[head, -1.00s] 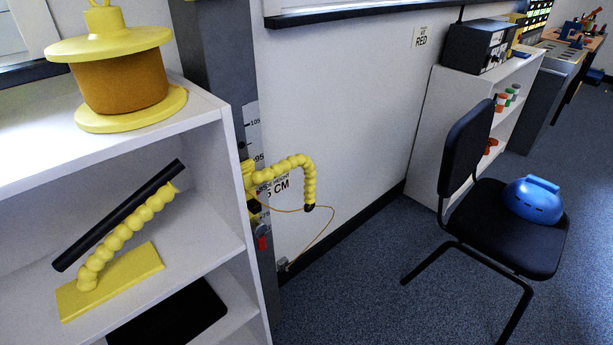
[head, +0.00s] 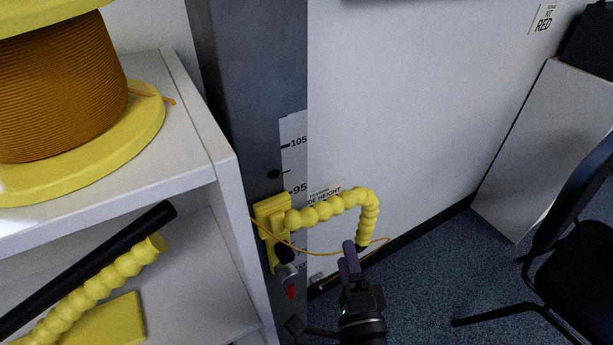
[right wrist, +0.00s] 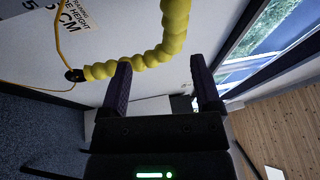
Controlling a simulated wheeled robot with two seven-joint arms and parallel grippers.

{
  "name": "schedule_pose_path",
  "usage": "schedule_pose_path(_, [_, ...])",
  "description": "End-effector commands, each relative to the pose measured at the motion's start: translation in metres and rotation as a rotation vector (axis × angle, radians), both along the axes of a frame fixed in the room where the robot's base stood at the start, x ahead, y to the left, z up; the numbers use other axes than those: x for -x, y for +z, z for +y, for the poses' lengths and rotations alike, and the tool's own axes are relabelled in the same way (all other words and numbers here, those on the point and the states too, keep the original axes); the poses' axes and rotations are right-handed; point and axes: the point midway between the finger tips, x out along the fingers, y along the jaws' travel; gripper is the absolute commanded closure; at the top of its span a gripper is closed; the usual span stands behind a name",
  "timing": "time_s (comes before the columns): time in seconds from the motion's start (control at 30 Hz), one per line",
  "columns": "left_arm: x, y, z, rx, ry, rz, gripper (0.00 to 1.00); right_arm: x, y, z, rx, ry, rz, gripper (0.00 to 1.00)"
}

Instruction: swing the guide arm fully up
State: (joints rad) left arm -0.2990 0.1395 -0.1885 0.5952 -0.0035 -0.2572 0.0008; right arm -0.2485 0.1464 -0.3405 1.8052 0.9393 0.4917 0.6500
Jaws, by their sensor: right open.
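The guide arm (head: 328,207) is a yellow beaded arm on a yellow bracket (head: 272,225) clamped to the grey post. It reaches out to the right, then bends down to a dark tip. A thin orange line hangs in a loop from the bracket to the tip. My right gripper (head: 352,262) is just below and in front of the drooping end, partly covering it. In the right wrist view the gripper (right wrist: 162,88) has its purple fingers apart and empty. The yellow beads (right wrist: 150,58) cross beyond the fingertips there, with the dark tip to the left. My left gripper is out of view.
A white shelf (head: 190,110) at left holds an orange rope spool (head: 60,85) and a second yellow beaded arm (head: 95,290) beside a black tube. The grey post (head: 250,90) carries a height scale. A black chair (head: 590,250) stands at right; floor between is clear.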

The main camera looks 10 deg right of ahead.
Motion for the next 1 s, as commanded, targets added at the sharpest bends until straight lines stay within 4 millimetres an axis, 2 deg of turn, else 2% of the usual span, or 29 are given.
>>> schedule_pose_path(0.07, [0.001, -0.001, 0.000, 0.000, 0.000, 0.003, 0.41, -0.004, 0.014, -0.002, -0.067, -0.016, -0.039, 0.19])
schedule_pose_path(0.17, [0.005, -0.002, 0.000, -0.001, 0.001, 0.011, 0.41, -0.018, 0.018, -0.003, -0.078, -0.019, -0.047, 0.19])
schedule_pose_path(0.33, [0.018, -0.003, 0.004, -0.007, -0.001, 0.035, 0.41, -0.056, 0.025, -0.005, -0.075, -0.019, -0.046, 0.19])
schedule_pose_path(0.5, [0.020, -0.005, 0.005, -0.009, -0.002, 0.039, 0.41, -0.086, 0.029, -0.006, -0.071, -0.017, -0.044, 0.19])
schedule_pose_path(0.67, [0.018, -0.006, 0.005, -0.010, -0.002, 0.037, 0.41, -0.098, 0.031, -0.007, -0.069, -0.017, -0.041, 0.19])
schedule_pose_path(0.9, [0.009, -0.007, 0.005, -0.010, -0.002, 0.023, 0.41, -0.099, 0.032, -0.007, -0.068, -0.016, -0.039, 0.19])
schedule_pose_path(1.0, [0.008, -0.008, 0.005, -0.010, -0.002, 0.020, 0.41, -0.099, 0.032, -0.007, -0.068, -0.016, -0.039, 0.40])
